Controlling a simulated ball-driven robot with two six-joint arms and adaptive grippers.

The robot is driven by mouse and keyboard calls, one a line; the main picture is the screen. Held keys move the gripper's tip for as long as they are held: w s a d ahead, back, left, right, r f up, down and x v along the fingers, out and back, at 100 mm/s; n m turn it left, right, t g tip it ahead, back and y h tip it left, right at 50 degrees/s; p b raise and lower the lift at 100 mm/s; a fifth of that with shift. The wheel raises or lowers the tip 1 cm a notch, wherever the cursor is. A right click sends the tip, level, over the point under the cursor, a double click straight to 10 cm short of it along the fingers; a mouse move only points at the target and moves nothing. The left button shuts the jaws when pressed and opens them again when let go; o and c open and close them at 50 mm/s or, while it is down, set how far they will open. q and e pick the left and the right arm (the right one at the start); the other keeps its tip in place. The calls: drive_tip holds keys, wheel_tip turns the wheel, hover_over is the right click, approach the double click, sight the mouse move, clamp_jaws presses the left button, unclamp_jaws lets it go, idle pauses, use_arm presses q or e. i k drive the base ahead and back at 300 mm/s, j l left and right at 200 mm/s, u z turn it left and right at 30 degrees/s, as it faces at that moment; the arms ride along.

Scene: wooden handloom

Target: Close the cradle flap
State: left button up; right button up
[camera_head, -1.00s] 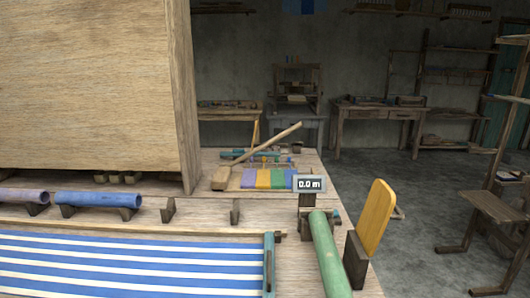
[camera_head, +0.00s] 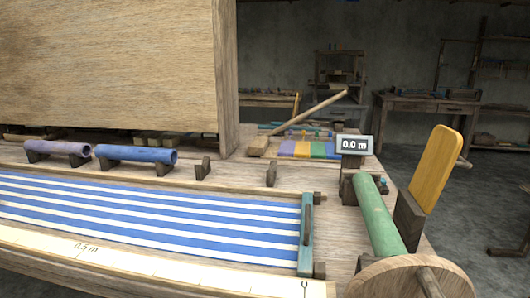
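The likely cradle flap is a yellow rounded board (camera_head: 438,168) at the right end of the loom table. It stands up, tilted a little outward, beside a dark wooden block (camera_head: 408,220). A green roller (camera_head: 378,215) lies to the left of that block, below a small display reading 0.0 m (camera_head: 354,145). A round wooden disc (camera_head: 412,280) with a peg stands in front of the roller. Neither of my grippers shows in the head view.
Blue-and-white striped cloth (camera_head: 150,215) lies flat behind a ruler strip (camera_head: 150,265), ending at a teal bar (camera_head: 306,235). A blue tube (camera_head: 135,154) and a purple tube (camera_head: 57,148) rest on holders. A large wooden panel (camera_head: 110,65) stands at back left.

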sight(444, 147)
drive_tip(key=l, duration=2.2)
